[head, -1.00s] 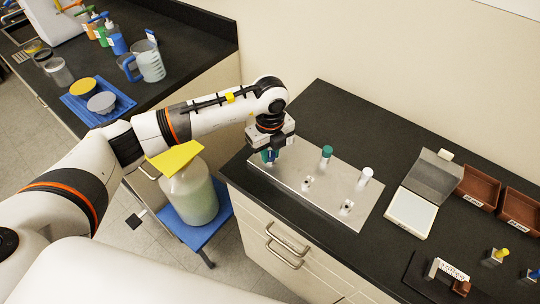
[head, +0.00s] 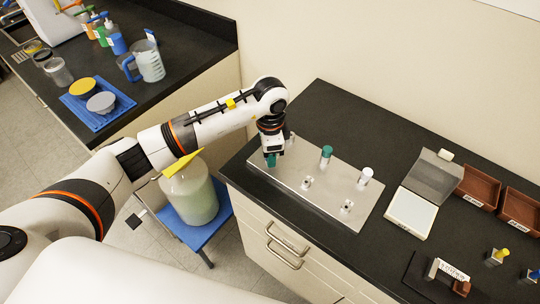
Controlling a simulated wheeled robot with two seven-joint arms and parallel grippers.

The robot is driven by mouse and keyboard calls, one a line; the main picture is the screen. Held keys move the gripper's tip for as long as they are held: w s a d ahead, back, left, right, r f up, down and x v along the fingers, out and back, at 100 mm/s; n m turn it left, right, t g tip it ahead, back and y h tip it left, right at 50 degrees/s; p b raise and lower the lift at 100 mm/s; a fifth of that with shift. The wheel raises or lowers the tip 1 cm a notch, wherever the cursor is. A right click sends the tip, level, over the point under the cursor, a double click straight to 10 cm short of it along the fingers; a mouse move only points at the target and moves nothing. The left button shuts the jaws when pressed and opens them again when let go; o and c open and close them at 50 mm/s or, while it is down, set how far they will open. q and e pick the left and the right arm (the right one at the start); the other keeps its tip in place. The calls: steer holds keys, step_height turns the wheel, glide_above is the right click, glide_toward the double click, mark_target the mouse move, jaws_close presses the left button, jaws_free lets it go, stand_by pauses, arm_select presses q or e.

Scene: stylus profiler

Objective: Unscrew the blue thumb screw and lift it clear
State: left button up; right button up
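A silver metal plate (head: 328,196) lies on the black bench, with several knobs and fittings on it. My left gripper (head: 270,154) points down over its left end. A small teal-blue piece (head: 271,161) shows right at the fingertips; I cannot tell whether it is the blue thumb screw or whether the fingers grip it. The fingers are too small to read as open or shut. A green-teal knob (head: 326,153) and a white-topped knob (head: 365,176) stand upright on the plate, apart from the gripper. My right gripper is not in view.
Two low metal fittings (head: 346,207) sit near the plate's front edge.

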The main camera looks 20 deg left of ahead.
arm_select(q)
steer(key=m, duration=0.4)
steer(key=shift+m, duration=0.4)
steer(key=m, duration=0.4)
steer(key=shift+m, duration=0.3)
steer(key=m, duration=0.4)
steer(key=shift+r+m, duration=0.1)
steer(key=shift+m, duration=0.2)
steer(key=m, duration=0.4)
steer(key=shift+m, duration=0.3)
steer(key=m, duration=0.4)
steer(key=shift+m, duration=0.3)
steer(key=m, duration=0.4)
steer(key=shift+m, duration=0.3)
steer(key=m, duration=0.8)
steer(key=shift+m, duration=0.4)
